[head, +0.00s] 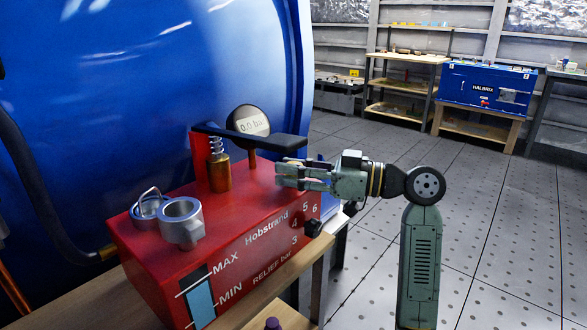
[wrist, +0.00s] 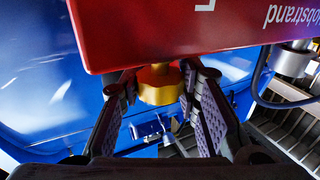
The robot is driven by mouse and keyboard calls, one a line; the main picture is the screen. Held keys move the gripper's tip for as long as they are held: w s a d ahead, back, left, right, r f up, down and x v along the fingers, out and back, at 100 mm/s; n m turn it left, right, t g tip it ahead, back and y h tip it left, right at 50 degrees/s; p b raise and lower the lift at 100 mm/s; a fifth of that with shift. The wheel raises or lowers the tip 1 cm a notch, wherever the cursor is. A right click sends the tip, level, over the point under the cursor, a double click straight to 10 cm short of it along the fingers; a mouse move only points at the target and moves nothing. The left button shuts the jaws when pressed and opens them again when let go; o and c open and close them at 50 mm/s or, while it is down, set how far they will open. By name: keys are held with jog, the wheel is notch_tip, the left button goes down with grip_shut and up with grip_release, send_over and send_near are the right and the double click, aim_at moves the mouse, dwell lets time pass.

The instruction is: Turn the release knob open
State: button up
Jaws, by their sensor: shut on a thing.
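The red Hobstrand pump box (head: 240,215) stands on a bench at the left in the head view. Its red body (wrist: 200,28) fills the top of the wrist view. A gold knob (wrist: 158,86) sticks out from the red body in the wrist view. My gripper (wrist: 160,90) has one finger on each side of the knob and is shut on it. In the head view my gripper (head: 281,175) reaches in from the right, level, at the box's right end. The knob cannot be made out there.
A black lever (head: 262,137), a gauge reading 0.0 (head: 251,124) and a brass cylinder (head: 220,175) stand above the box. A silver ring fitting (head: 181,218) sits on top. A large blue tank (head: 150,80) stands behind. The floor at right is clear.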

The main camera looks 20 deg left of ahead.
jog(key=n+g+h, duration=0.1)
jog(key=n+g, duration=0.1)
jog(key=g, duration=0.1)
jog(key=n+g+h+p, duration=0.1)
jog(key=n+g, duration=0.1)
jog(key=g, duration=0.1)
jog(key=shift+n+g, duration=0.3)
jog(key=shift+g, duration=0.1)
jog(key=n+g+h, duration=0.2)
jog(key=g, duration=0.1)
jog(key=shift+f+b, duration=0.2)
jog(key=shift+b, duration=0.15)
jog(key=shift+n+g+h+b, duration=0.85)
jog(key=shift+n+g+h, duration=0.05)
jog(key=o, duration=1.2)
jog(key=shift+r, duration=0.1)
notch_tip(320, 180, up, 10)
